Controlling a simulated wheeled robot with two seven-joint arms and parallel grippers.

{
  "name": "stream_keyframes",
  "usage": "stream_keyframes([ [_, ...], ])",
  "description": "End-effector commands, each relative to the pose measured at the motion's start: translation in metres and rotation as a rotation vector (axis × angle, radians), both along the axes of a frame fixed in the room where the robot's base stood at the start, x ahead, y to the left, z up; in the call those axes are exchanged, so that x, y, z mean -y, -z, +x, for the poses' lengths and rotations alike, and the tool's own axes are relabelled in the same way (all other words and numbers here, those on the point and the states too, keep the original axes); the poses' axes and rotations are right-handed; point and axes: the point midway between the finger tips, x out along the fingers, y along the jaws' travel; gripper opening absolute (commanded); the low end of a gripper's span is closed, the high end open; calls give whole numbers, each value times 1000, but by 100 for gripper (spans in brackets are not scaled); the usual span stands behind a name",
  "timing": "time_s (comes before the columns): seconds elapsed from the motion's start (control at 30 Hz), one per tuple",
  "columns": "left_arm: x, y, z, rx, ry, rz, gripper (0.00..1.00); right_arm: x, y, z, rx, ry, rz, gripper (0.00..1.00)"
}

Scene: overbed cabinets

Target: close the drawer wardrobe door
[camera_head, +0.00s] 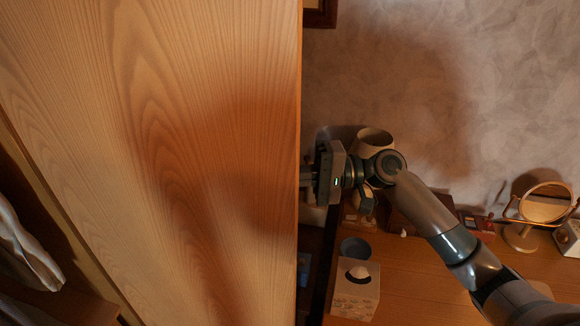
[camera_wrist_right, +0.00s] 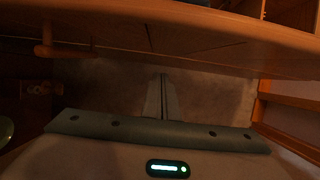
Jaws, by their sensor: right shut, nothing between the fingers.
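The wardrobe door (camera_head: 200,150) is a large wood-grain panel filling the left half of the head view. It stands open, with the dark wardrobe interior (camera_head: 60,225) showing to its left. My right gripper (camera_head: 308,182) is at the door's right edge; its fingertips are partly hidden there, and I cannot tell whether they touch the door. In the right wrist view my gripper's fingers (camera_wrist_right: 163,97) are together and empty. A wooden panel (camera_wrist_right: 180,35) crosses the top of that view, with a knob-like part (camera_wrist_right: 47,51) at left. My left gripper is not in view.
A wooden desk (camera_head: 420,268) at the right holds a tissue box (camera_head: 354,295), a dark cup (camera_head: 355,248), a lamp (camera_head: 374,140) and a round mirror (camera_head: 543,205). White cloth (camera_head: 28,250) shows inside the wardrobe. The wall above the desk is mostly clear.

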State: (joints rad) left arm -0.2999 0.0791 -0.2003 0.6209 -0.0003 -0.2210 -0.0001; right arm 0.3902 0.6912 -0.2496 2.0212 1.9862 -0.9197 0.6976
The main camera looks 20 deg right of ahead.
Motion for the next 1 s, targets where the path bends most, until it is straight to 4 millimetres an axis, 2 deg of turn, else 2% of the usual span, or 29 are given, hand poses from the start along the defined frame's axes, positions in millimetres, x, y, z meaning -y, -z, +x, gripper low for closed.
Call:
stream_keyframes([
  [0.03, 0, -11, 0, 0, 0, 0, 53, -10, -6, 2, -1, -1, 2, 0],
  [0.1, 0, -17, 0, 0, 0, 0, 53, -22, -6, 5, -1, 0, 2, 0],
  [0.33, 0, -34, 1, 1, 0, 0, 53, -33, -2, -21, -1, 0, -1, 0],
  [0.53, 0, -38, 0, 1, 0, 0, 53, -37, 0, -30, 0, 0, -1, 0],
  [1.0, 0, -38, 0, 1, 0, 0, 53, -38, 0, -31, 0, 1, 0, 0],
])
